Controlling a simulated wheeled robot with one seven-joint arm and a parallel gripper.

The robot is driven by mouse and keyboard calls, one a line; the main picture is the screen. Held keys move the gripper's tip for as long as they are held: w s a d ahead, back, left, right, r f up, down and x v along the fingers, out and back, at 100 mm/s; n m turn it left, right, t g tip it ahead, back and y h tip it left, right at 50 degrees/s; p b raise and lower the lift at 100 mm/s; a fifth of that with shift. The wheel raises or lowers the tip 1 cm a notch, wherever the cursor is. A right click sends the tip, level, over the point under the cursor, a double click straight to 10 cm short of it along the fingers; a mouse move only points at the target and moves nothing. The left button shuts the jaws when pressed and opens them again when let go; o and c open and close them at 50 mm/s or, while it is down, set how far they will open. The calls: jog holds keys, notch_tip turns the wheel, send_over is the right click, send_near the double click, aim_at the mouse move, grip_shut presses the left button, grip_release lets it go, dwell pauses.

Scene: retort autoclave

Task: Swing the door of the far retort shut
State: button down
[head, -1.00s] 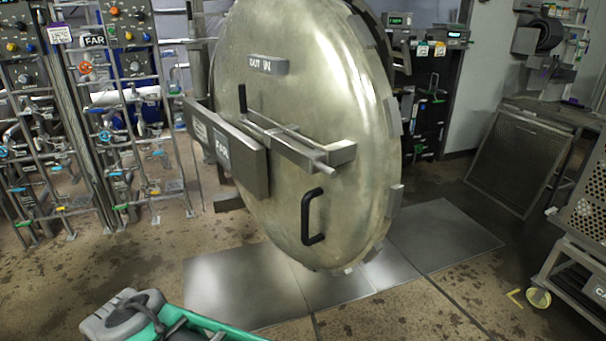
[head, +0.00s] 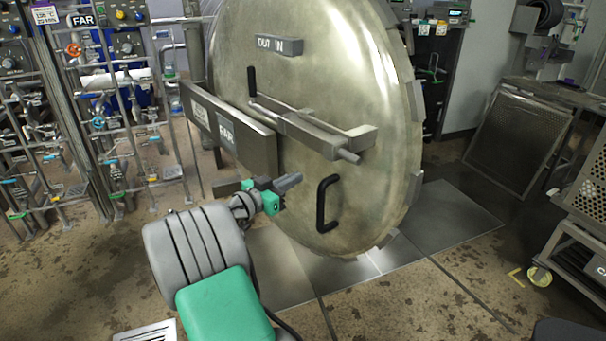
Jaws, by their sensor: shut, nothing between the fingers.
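The far retort's door (head: 345,120) is a big round steel disc standing open, its face toward me. A black D-shaped handle (head: 322,203) sits low on the face, and a latch bar (head: 310,130) crosses the middle. My gripper (head: 298,180) is shut and empty, in front of the lower door, left of the black handle. I cannot tell whether its tips touch the door. The retort's mouth is hidden.
Pipe racks with coloured valves (head: 110,110) stand at the left. A metal floor plate (head: 455,225) lies under and right of the door. A perforated panel (head: 518,140) and a wheeled cart (head: 580,240) stand at the right. The floor between door and cart is open.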

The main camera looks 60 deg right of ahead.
aim_at(323, 164)
jog(key=x, duration=1.2)
jog(key=shift+s+d+p, duration=0.1)
jog(key=shift+d+p, duration=0.1)
jog(key=shift+p, duration=0.2)
